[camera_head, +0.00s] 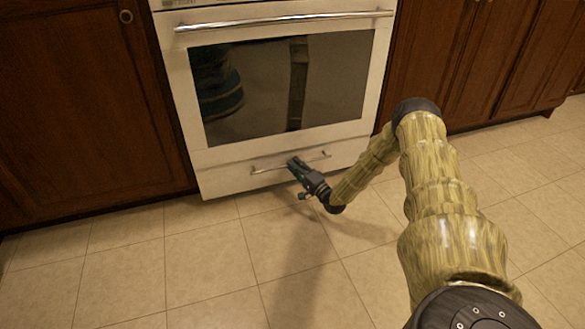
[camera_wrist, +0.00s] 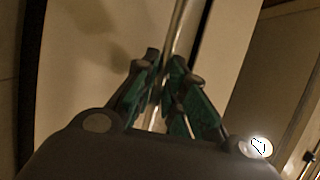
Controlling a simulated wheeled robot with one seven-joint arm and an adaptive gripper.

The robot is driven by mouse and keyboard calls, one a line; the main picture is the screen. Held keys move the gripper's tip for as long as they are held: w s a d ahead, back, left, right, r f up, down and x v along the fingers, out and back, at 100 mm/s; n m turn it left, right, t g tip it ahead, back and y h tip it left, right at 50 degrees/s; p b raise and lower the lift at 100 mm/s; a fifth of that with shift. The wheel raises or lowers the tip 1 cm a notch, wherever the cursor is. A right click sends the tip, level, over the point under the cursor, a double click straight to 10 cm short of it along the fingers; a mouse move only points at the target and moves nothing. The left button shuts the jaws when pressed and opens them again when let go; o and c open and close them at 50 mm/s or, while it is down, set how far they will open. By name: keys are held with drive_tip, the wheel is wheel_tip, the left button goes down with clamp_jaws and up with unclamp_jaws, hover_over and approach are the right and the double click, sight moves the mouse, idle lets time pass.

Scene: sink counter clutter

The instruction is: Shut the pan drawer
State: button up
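The pan drawer (camera_head: 222,180) is the low white front under the oven door. It looks close to flush with the stove, but I cannot tell its exact gap. Its thin metal handle (camera_head: 264,169) runs across the front and shows as a bar in the wrist view (camera_wrist: 178,33). My gripper (camera_head: 293,162) is at the middle of the handle. In the wrist view its green-padded fingers (camera_wrist: 165,60) converge with the bar between them, and they look shut on it. The fingers hide part of the handle.
The white stove (camera_head: 180,75) has a dark-glass oven door (camera_head: 280,85) with a long bar handle (camera_head: 285,20) above. Dark wood cabinets stand on the left (camera_head: 80,110) and right (camera_head: 470,60). The tiled floor (camera_head: 200,265) in front is clear.

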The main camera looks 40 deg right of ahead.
drive_tip(key=o, duration=0.3)
drive_tip(key=shift+w+a, duration=0.1)
drive_tip(key=shift+f, duration=0.1)
drive_tip(key=v, duration=1.2)
idle(0.3)
